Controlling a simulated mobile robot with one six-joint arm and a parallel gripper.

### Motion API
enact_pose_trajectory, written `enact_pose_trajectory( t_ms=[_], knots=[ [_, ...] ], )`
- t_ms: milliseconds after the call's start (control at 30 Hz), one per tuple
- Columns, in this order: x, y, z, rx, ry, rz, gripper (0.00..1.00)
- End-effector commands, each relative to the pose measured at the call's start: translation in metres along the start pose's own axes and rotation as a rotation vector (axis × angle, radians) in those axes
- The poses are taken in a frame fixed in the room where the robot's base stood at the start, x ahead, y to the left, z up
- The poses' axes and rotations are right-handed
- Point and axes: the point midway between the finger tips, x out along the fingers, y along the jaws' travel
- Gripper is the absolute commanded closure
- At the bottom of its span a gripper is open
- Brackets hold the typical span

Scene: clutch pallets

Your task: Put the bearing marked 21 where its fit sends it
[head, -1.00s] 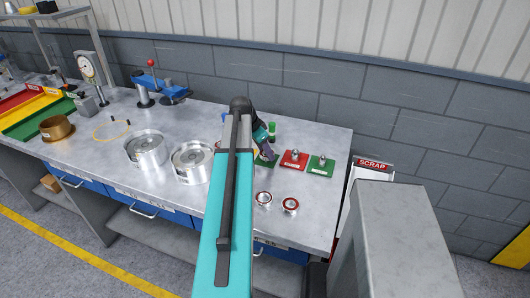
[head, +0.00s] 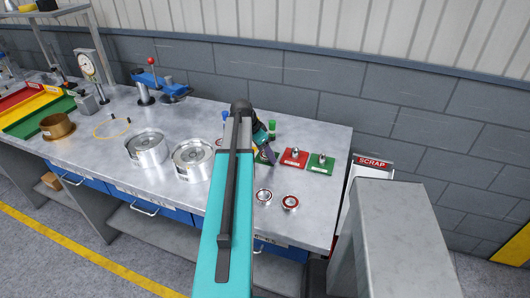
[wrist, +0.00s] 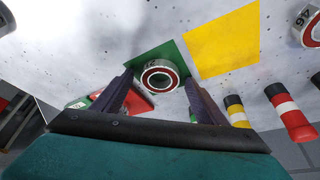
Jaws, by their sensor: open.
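My gripper (wrist: 162,100) is open, its two dark fingers spread. A bearing (wrist: 160,86) with a red ring lies flat on a green plate (wrist: 143,61), between and just beyond the fingertips in the wrist view. I cannot read a number on it. In the head view my gripper (head: 270,156) is low over the back right of the bench and hides most of this spot. Two more bearings stand apart near the front edge, a pale one (head: 264,196) and a red-ringed one (head: 290,203).
A red plate (head: 295,158) and a green plate (head: 320,165), each with a small metal piece, are right of my gripper. A yellow plate (wrist: 222,40) and striped cylinders (wrist: 288,112) are close by. Metal drums (head: 192,160) stand left. A SCRAP bin (head: 372,162) is beyond the bench's right end.

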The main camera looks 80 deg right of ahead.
Motion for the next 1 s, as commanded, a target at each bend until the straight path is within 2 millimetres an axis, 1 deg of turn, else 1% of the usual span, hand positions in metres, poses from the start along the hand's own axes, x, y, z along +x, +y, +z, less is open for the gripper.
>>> enact_pose_trajectory(
  t_ms=[300,467,1000],
  knots=[
    [-0.004,0.0,-0.001,0.0,0.0,-0.001,0.34],
    [-0.015,0.0,-0.001,0.0,0.001,-0.002,0.34],
    [-0.072,-0.001,-0.001,0.0,0.001,-0.001,0.34]
  ],
)
